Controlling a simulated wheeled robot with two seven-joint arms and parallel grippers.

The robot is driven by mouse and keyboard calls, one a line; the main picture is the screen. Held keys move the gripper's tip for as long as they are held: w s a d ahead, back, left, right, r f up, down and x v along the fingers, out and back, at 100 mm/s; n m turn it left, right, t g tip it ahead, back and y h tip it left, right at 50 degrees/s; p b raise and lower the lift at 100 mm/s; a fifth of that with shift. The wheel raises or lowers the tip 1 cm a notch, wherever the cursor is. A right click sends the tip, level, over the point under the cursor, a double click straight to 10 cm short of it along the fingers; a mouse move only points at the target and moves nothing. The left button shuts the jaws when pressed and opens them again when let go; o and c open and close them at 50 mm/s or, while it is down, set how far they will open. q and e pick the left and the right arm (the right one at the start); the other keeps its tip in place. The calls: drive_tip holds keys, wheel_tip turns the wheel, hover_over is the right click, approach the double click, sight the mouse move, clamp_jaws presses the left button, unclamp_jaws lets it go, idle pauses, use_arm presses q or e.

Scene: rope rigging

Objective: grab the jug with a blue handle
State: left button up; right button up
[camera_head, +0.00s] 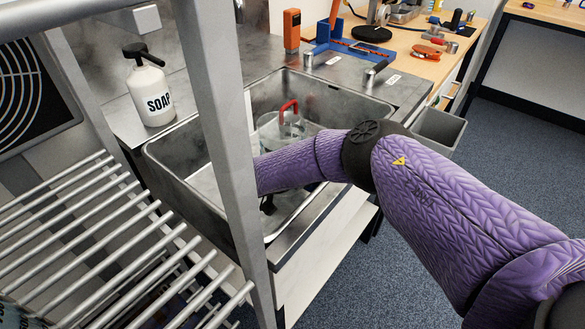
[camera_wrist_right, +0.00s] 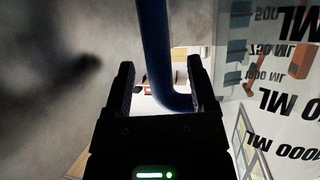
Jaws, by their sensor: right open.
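In the right wrist view, a blue handle (camera_wrist_right: 156,45) comes down between the two dark fingers of my right gripper (camera_wrist_right: 160,78) and bends toward the right finger. The fingers are open, with the handle between them; I cannot tell whether either finger touches it. A clear jug wall (camera_wrist_right: 282,105) with black ML marks, appearing inverted, is at the right. In the head view, my right arm reaches into the sink, and the post and arm hide most of its gripper. I cannot make out the blue handle there. My left gripper is not in view.
A clear jug with a red handle (camera_head: 289,107) is in the metal sink (camera_head: 300,82), behind my right arm. A grey post (camera_head: 222,110) stands in front of the sink. A soap bottle (camera_head: 150,95) is on the counter. A rod rack (camera_head: 90,235) is at left.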

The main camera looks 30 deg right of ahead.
drive_tip(key=shift+w+d+f, duration=0.1)
drive_tip(key=shift+d, duration=0.25)
clamp_jaws()
idle(1.2)
